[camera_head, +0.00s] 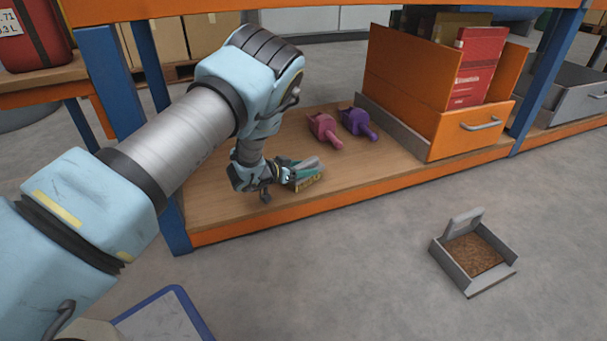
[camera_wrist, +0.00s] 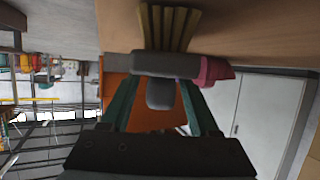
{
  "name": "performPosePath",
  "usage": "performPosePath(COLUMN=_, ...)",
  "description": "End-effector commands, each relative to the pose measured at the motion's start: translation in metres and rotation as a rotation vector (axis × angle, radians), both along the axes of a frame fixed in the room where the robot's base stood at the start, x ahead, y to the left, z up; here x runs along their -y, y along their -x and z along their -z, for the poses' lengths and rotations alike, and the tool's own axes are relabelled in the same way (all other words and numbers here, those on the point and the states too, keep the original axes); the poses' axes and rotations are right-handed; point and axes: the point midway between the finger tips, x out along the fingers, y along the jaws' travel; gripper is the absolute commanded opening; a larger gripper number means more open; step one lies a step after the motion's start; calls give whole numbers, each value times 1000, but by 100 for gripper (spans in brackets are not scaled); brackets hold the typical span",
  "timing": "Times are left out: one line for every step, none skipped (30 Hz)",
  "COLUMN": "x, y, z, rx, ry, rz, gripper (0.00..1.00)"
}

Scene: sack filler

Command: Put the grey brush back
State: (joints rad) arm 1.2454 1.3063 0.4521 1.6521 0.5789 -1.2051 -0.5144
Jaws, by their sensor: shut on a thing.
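My gripper (camera_head: 292,172) is at the left part of the wooden shelf board (camera_head: 250,205), low over its surface. It is shut on the grey brush (camera_head: 309,182), whose tan bristles face the board in the head view. In the wrist view, the teal fingers of my gripper (camera_wrist: 165,85) close on the grey brush (camera_wrist: 165,63), with its pale bristles pointing up in the picture toward the wooden surface. I cannot tell whether the bristles touch the board. Part of the brush is hidden by the fingers.
A pink scoop (camera_head: 323,130) and a purple scoop (camera_head: 358,123) lie behind and right of my gripper. An orange drawer (camera_head: 400,85) with red boxes stands farther right. A grey dustpan (camera_head: 457,268) with brown material sits on the floor. Blue posts (camera_head: 165,150) flank the shelf.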

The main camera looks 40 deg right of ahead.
Motion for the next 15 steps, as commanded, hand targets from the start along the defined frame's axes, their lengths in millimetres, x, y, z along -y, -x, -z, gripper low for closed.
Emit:
performPosePath(x=1, y=0, z=4, rx=2, ry=2, rz=1, gripper=0)
performPosePath(x=1, y=-1, z=3, rx=2, ry=2, rz=0, gripper=0)
performPosePath(x=1, y=-1, z=2, rx=1, ry=3, rz=-1, gripper=0)
performPosePath(x=1, y=-1, z=2, rx=1, ry=3, rz=-1, gripper=0)
performPosePath(x=1, y=-1, z=1, rx=1, ry=3, rz=-1, gripper=0)
performPosePath(x=1, y=-1, z=1, rx=1, ry=3, rz=-1, gripper=0)
performPosePath(x=1, y=-1, z=1, rx=1, ry=3, rz=-1, gripper=0)
performPosePath(x=1, y=-1, z=2, rx=1, ry=2, rz=-1, gripper=0)
performPosePath(x=0, y=-1, z=3, rx=1, ry=2, rz=-1, gripper=0)
performPosePath(x=0, y=-1, z=4, rx=1, ry=2, rz=-1, gripper=0)
performPosePath(x=0, y=-1, z=5, rx=0, ry=2, rz=-1, gripper=0)
performPosePath(x=0, y=0, z=5, rx=1, ry=2, rz=-1, gripper=64)
performPosePath(x=0, y=0, z=5, rx=1, ry=2, rz=-1, gripper=67)
performPosePath(x=0, y=0, z=5, rx=1, ry=1, rz=-1, gripper=71)
performPosePath(x=0, y=0, z=5, rx=1, ry=1, rz=-1, gripper=75)
